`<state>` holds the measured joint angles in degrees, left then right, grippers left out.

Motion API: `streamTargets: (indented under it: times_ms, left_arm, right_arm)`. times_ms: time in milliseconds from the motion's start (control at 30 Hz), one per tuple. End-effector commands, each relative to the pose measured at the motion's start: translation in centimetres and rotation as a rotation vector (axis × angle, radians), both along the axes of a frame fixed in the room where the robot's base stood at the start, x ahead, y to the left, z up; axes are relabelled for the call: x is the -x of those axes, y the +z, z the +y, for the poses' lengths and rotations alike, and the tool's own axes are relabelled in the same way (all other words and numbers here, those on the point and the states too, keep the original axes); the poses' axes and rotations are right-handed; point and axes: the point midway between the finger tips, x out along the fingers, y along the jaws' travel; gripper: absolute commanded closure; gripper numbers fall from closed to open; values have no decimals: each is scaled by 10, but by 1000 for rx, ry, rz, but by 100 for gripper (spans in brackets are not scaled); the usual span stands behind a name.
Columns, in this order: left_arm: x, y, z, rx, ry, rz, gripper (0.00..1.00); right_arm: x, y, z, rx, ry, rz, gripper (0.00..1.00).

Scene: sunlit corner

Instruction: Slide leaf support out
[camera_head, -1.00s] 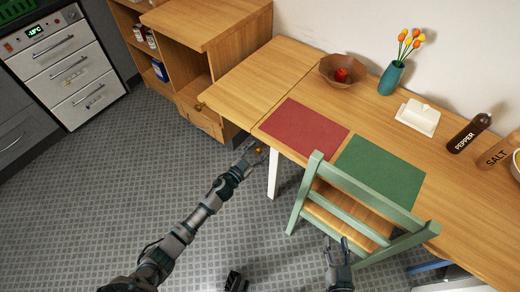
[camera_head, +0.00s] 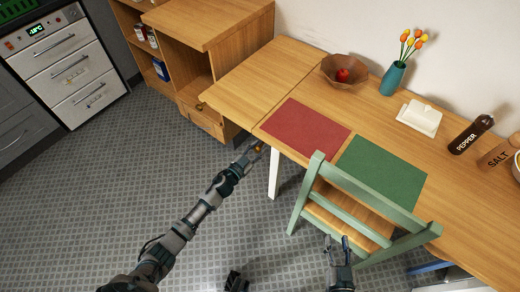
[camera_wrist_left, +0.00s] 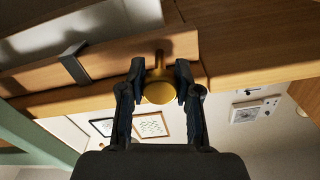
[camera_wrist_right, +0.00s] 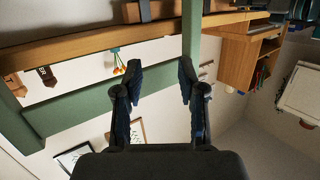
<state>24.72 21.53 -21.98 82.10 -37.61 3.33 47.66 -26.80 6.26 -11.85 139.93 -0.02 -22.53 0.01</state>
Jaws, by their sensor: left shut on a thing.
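The wooden table (camera_head: 450,170) has a leaf at its left end (camera_head: 262,80). A round brass knob (camera_wrist_left: 158,91) shows under the table edge in the left wrist view. It sits on a short stem at the end of a wooden part under the tabletop; I cannot tell how far that part extends. My left gripper (camera_head: 257,150) is at the table's front edge, its fingers (camera_wrist_left: 158,85) shut on the knob from both sides. My right gripper (camera_head: 338,240) is open and empty beside the green chair (camera_head: 345,205); its fingers (camera_wrist_right: 160,80) are apart.
The chair stands against the table's front, right of my left gripper. A white table leg (camera_head: 273,172) is close to that gripper. A wooden cabinet (camera_head: 215,45) stands beyond the leaf. A bowl (camera_head: 340,82) and vase (camera_head: 392,78) stand on the table. The floor at left is clear.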

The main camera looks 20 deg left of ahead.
Motion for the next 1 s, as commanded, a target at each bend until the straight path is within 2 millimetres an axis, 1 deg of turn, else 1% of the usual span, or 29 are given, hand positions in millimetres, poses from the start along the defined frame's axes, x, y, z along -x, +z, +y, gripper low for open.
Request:
streamTargets:
  times_ms: [33,167,300,467,600,700,800,900,1000]
  left_arm:
    - [-3,-1,9,-3,5,2,100]
    - [-13,0,36,-6,6,1,100]
    - [-27,-1,75,-6,7,2,100]
    - [-42,-4,119,-7,8,3,100]
    - [-54,-6,153,-5,7,4,100]
    - [-61,-6,173,-5,7,4,100]
    - [-66,-5,187,-4,5,5,100]
    - [-70,-4,197,-3,6,5,100]
    - [-72,-3,202,-3,4,4,100]
  right_arm:
    - [0,0,0,0,0,1,60]
    - [0,-1,0,0,0,2,60]
    - [0,0,0,-7,0,-23,60]
    - [-3,17,4,-42,3,-145,60]
    - [-4,37,7,-87,2,-292,60]
    - [-2,52,8,-121,3,-403,60]
    - [3,66,8,-151,1,-499,60]
    - [7,76,8,-173,0,-567,60]
    - [10,82,7,-186,-1,-609,60]
